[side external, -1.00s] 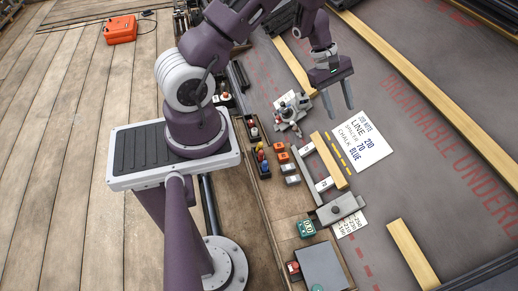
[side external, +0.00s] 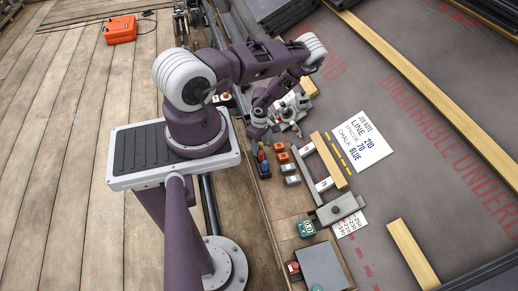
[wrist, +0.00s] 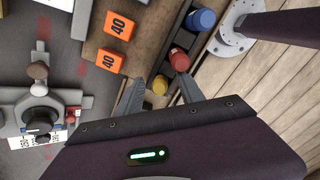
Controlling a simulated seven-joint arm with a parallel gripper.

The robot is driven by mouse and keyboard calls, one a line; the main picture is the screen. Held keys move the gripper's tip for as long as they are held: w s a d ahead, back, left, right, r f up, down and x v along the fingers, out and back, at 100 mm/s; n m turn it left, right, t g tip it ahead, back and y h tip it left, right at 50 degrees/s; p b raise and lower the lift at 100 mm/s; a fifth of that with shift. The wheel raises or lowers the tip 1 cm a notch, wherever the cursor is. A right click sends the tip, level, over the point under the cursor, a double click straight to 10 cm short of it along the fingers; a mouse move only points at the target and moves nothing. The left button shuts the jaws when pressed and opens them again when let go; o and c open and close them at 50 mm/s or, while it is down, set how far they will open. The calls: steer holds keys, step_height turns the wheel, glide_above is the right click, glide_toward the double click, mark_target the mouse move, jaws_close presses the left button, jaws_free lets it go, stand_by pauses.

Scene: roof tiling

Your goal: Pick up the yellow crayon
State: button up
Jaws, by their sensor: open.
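The yellow crayon (wrist: 160,84) shows in the wrist view as a short yellow round end in a dark narrow tray (wrist: 160,52). My gripper (wrist: 157,84) is open above the tray, with one finger on each side of the yellow crayon in the picture. I cannot tell how far above it the fingertips are. A red crayon (wrist: 179,60) and a blue one (wrist: 200,20) are in the same tray, and the red one is close to the right fingertip. In the side view my gripper (side external: 257,135) points down over the tray's far end, and the yellow crayon is mostly hidden there.
Orange blocks marked 40 (wrist: 118,25) lie left of the tray. A metal tool with a brown knob (wrist: 38,110) stands farther left. A job note sheet (side external: 362,142) and a wooden batten (side external: 330,160) lie on the grey roof surface.

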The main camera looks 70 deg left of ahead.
jaws_close()
steer(key=shift+r, duration=0.1)
step_height(320, 180, up, 10)
stand_by(0.4)
